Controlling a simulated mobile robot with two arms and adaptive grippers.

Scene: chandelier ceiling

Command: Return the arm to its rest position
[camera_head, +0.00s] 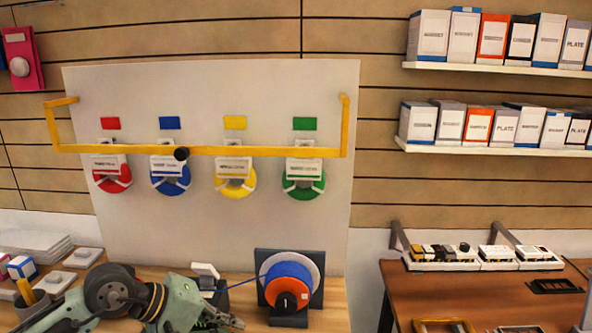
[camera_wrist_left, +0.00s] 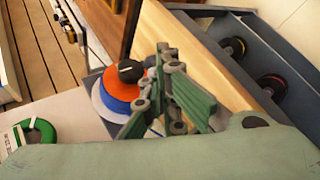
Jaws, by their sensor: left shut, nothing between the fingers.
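My left arm comes in from the lower left of the head view. Its green-grey gripper (camera_head: 228,320) is low over the wooden bench, left of the spool stand. In the wrist view the gripper's green-padded fingers (camera_wrist_left: 178,98) are shut with nothing seen between them. A spool with an orange face and blue winding (camera_head: 288,285) sits on a dark stand, apart from the gripper. The spool also shows in the wrist view (camera_wrist_left: 120,88), partly behind the fingers. My right gripper is not in view.
A white panel (camera_head: 215,80) carries a yellow rail (camera_head: 260,152) and red, blue, yellow and green rings. A blue strand runs left from the spool, near my arm. Small boxes and trays (camera_head: 85,257) lie at left. A brown table (camera_head: 440,295) stands at right below box shelves.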

